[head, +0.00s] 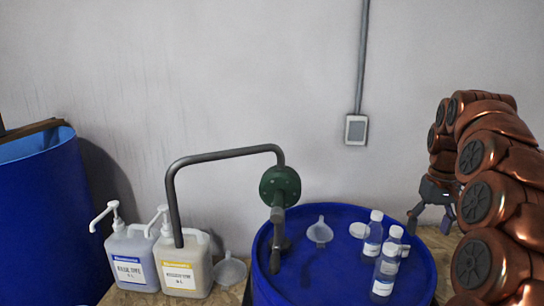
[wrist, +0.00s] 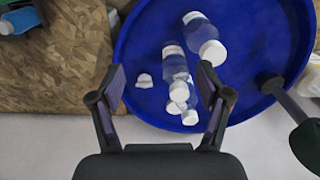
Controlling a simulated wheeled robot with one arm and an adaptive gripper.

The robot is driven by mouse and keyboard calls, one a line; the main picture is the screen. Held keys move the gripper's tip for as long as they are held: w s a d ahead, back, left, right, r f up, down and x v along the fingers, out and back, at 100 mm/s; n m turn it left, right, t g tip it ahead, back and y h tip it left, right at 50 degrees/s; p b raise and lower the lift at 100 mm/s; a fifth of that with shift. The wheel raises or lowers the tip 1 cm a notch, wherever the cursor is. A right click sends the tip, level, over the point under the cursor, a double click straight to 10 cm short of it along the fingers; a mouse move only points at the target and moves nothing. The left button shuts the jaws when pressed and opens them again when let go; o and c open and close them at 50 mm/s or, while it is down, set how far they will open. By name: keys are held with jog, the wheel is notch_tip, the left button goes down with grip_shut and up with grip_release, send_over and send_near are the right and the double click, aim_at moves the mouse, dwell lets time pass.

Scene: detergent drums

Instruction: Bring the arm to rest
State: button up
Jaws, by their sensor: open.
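My gripper (head: 430,218) hangs from my copper arm at the right of the head view, beside the right edge of the blue drum (head: 318,285). Its two fingers are apart, and the wrist view shows it open (wrist: 161,82) with nothing held. In that view the drum top and several clear bottles with white caps, one of them (wrist: 198,32) farther up, lie beyond and between the fingers. In the head view the bottles, such as the front one (head: 386,268), stand upright on the drum's right part.
A green hand pump (head: 280,187) with a bent grey pipe rises from the drum. A funnel (head: 320,232) lies on the drum top. Two pump-top jugs (head: 132,262) (head: 184,265) stand left on the wooden board. Another blue drum (head: 40,215) is far left. A wall stands behind.

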jog(key=s+a+f+n, duration=0.2)
jog(key=s+a+f, duration=0.1)
jog(key=s+a, duration=1.2)
jog(key=s+a+f+m+g, duration=0.1)
jog(key=s+f, duration=0.4)
jog(key=s, duration=0.5)
jog(key=s+a+f, duration=0.3)
jog(key=s+f, duration=0.2)
jog(key=s, duration=0.5)
jog(key=shift+s+f+m+g, duration=0.2)
jog(key=shift+s+m+g, duration=0.2)
